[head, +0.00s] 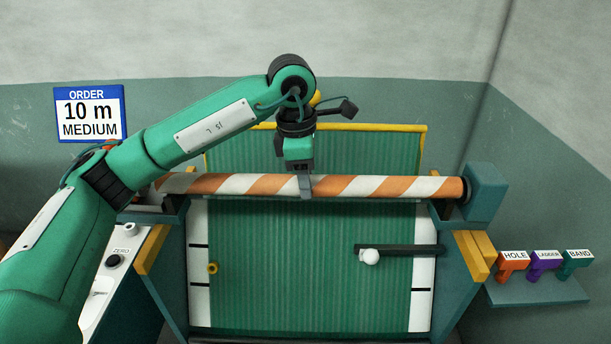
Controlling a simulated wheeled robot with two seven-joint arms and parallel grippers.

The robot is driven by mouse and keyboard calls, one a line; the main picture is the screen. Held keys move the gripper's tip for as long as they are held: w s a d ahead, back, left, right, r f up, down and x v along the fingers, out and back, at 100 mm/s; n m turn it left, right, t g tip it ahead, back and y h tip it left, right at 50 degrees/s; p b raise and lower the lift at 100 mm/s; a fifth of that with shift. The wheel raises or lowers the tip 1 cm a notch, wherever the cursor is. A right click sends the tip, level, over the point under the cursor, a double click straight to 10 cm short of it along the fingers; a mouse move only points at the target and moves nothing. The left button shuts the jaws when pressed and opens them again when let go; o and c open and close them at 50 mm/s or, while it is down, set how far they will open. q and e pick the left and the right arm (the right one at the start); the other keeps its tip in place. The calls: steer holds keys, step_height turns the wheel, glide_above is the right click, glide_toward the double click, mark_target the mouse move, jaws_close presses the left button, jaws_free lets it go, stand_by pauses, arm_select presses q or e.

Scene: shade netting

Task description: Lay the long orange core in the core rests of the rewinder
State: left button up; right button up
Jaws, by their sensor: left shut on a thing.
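The long core (388,187), striped orange and white, lies level across the top of the rewinder (310,275). My left gripper (305,188) comes down from above and is shut on the core near its middle. The core's right end is at the teal block (487,193) on the rewinder's right side. Its left end is above the left side frame, partly behind my arm. I cannot tell whether the core touches the rests at either end. My right gripper is not in view.
Green netting hangs below and behind the core, with a yellow bar (390,127) at the back. A black arm with a white knob (369,257) crosses the netting. Labelled tools, HOLE (513,258), LADDER (545,258) and BAND (578,257), stand at right. An order sign (90,113) reads 10 m MEDIUM.

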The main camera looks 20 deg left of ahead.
arm_select(q)
steer(key=o, duration=1.2)
steer(key=shift+o, duration=0.2)
steer(key=shift+r, duration=0.1)
